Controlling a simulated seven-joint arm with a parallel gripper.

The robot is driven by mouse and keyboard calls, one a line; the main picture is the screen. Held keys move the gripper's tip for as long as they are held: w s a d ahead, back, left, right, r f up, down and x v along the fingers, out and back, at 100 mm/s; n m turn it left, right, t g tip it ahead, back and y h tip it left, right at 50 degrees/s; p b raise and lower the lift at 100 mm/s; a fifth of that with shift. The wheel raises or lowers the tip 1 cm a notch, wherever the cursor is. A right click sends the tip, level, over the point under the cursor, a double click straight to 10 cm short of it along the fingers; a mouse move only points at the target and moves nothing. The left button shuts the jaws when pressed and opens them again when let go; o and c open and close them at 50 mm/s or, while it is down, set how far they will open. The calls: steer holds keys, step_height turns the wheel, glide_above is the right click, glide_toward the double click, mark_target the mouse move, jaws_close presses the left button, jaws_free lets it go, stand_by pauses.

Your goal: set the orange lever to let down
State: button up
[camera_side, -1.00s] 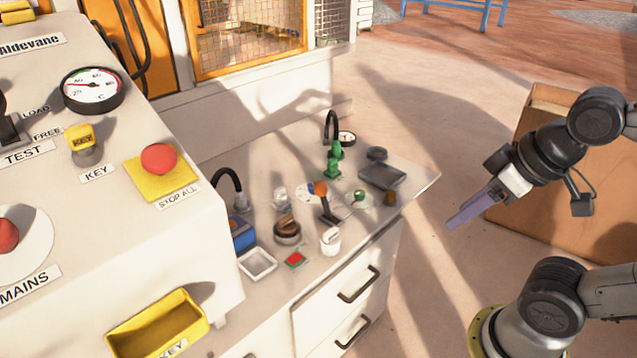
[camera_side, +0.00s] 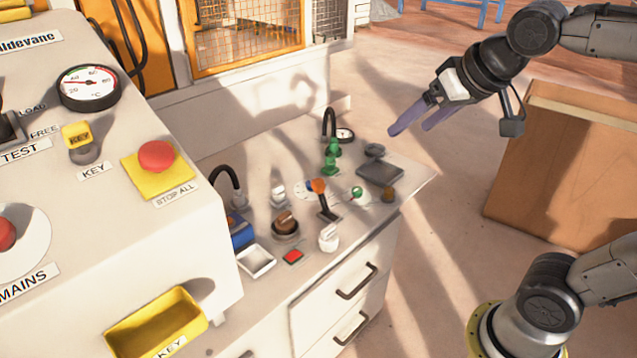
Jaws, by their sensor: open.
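The orange lever (camera_side: 318,187) has an orange knob on a dark stem. My gripper (camera_side: 414,128) has two purple fingers and is open and empty. It hangs in the air to the upper right of the lever, past the right end of the bench, pointing left and down. It is well apart from the lever.
Around the lever stand a green fixture (camera_side: 332,160), a small green-knobbed lever (camera_side: 357,192), a brown knob (camera_side: 285,222), a white handle (camera_side: 329,238) and a dark tray (camera_side: 380,171). A grey press cabinet with a red stop button (camera_side: 157,157) rises at left. A cardboard box (camera_side: 560,170) stands at right.

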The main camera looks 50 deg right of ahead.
steer(key=w+d+m, duration=0.2)
steer(key=w+d, duration=0.1)
steer(key=w, duration=0.9)
steer(key=m+g+h, duration=0.1)
steer(key=g+h, duration=0.1)
steer(key=g, duration=0.2)
glide_above(319, 182)
steer(key=s+a, duration=0.3)
steer(key=s, duration=0.1)
step_height(319, 182, down, 24)
steer(key=f, duration=0.1)
steer(key=x, duration=1.2)
steer(key=shift+w+a+f, duration=0.1)
steer(key=shift+w+f, duration=0.15)
steer(key=shift+f, duration=0.05)
jaws_close()
